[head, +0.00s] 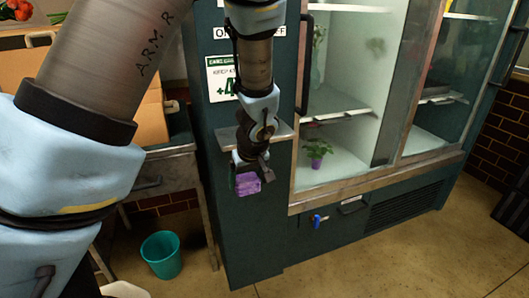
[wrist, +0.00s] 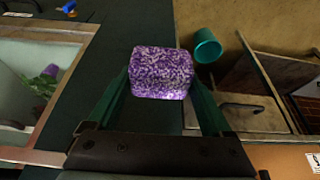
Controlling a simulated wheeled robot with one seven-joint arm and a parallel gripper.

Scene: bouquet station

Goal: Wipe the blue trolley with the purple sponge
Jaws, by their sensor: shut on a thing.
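The purple sponge (head: 248,184) is a speckled purple block in front of the dark teal side panel of the glass-door cabinet. My gripper (head: 250,172) is shut on it from above and holds it in the air. In the wrist view the sponge (wrist: 162,73) sits between the two green fingers of my gripper (wrist: 162,85). I see no blue trolley in either view.
The glass-door cabinet (head: 372,187) holds a small plant in a purple pot (head: 316,162). A narrow shelf (head: 274,136) juts out beside my wrist. A teal bin (head: 162,255) stands on the floor by a table (head: 165,150) with cardboard boxes. Floor at the lower right is clear.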

